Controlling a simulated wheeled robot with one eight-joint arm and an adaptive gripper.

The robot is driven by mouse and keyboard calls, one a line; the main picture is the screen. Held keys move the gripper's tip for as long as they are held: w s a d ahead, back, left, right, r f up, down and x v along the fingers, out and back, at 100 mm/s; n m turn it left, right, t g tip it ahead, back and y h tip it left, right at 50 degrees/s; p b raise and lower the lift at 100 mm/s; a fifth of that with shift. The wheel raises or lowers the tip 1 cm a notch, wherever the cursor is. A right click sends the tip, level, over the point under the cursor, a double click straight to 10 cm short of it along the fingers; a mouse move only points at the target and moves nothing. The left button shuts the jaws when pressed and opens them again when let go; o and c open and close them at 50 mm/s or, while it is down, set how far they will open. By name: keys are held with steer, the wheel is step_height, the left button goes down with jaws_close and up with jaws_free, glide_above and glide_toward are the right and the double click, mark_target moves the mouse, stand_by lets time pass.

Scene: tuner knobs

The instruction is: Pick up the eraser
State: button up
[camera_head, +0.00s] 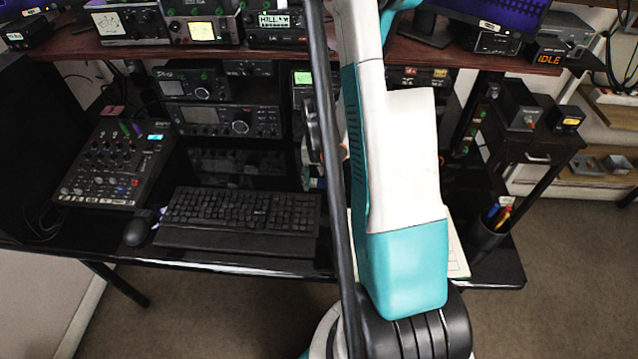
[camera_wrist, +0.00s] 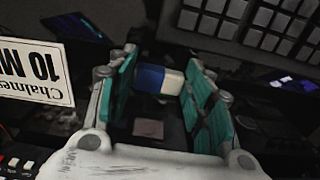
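The eraser (camera_wrist: 158,80), white with a blue sleeve, shows in the wrist view between the two teal-padded fingers of my gripper (camera_wrist: 162,58). The fingers stand apart, one on each side of it, with its ends close to the pads. I cannot tell whether the pads touch it. In the head view my arm hides the gripper and the eraser.
A black keyboard (camera_head: 238,211), a mouse (camera_head: 137,232) and a mixer (camera_head: 115,163) stand on the black desk. A pen cup (camera_head: 487,238) is at the right. Radios fill the shelf above. A white sign (camera_wrist: 30,62) is left of the fingers.

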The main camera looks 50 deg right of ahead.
mark_target(319, 183)
steer(key=shift+c, duration=0.3)
step_height(319, 183, up, 20)
steer(key=p, duration=0.7)
